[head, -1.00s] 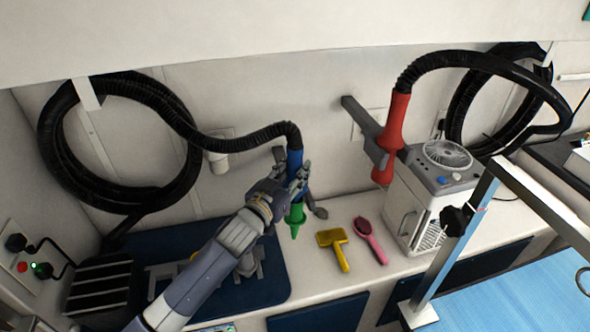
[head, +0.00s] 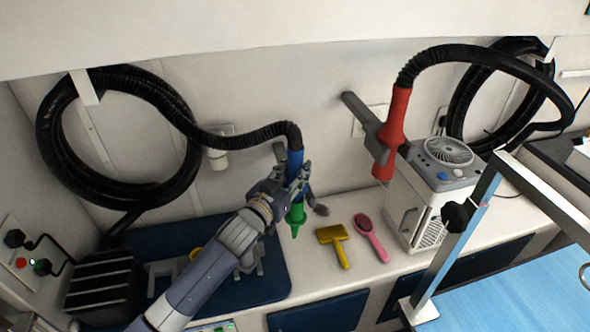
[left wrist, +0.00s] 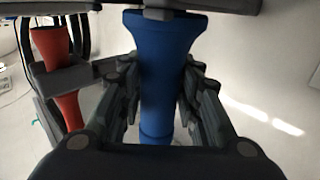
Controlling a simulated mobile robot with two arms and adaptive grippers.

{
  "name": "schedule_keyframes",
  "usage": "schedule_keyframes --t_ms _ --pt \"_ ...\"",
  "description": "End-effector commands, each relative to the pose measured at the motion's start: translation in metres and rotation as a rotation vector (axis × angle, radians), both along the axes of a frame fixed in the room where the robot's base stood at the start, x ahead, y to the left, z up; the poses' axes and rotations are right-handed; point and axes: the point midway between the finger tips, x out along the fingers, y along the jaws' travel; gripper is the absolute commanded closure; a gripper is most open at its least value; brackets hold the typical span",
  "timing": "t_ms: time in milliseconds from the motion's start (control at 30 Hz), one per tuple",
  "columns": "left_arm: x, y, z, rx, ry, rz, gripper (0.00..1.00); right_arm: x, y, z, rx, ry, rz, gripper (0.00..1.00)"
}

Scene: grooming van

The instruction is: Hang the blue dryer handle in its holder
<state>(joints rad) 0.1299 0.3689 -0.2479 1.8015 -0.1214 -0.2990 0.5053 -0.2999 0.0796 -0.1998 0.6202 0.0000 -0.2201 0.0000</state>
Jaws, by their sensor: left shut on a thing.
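The blue dryer handle (head: 294,160) hangs upright, green nozzle (head: 297,216) down, on the end of a black hose (head: 240,137). My left gripper (head: 296,185) is shut around its lower part. In the left wrist view the blue handle (left wrist: 163,75) stands between the two fingers, its flared end at the top. A grey piece (head: 279,152) shows just left of the handle, seemingly part of its holder. Most of it is hidden, and I cannot tell whether the handle touches it or sits in it. My right gripper is not in view.
A red dryer handle (head: 395,118) sits in a grey wall holder (head: 362,112), right of the blue one. A yellow brush (head: 333,236), a pink brush (head: 368,233) and a white fan-topped unit (head: 440,190) are on the counter.

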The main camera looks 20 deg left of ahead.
Motion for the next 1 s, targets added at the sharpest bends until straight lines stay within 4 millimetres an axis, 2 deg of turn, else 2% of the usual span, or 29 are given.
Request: schedule_keyframes --t_ms 200,233,300,333,567,733,1000 --pt "0.0002 0.0 0.0028 -0.001 -0.006 -0.001 0.97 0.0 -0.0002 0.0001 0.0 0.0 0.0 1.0" --pt "0.0002 0.0 0.0027 -0.001 -0.006 -0.001 0.64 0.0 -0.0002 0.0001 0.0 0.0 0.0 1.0" --pt "0.0002 0.0 0.0027 -0.001 -0.006 -0.001 0.48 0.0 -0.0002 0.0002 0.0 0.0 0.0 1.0" --pt "0.0002 0.0 0.0025 -0.001 -0.005 -0.001 0.45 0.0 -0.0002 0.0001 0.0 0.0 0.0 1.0" --pt "0.0001 0.0001 0.001 0.0 -0.002 0.0 0.45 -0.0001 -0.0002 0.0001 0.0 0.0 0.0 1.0" --pt "-0.0002 0.0003 -0.0015 0.001 0.003 0.001 0.19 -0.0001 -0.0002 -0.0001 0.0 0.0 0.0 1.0" --pt "0.0 0.0002 -0.0002 0.0 0.0 0.0 0.18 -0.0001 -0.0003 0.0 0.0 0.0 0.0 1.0"
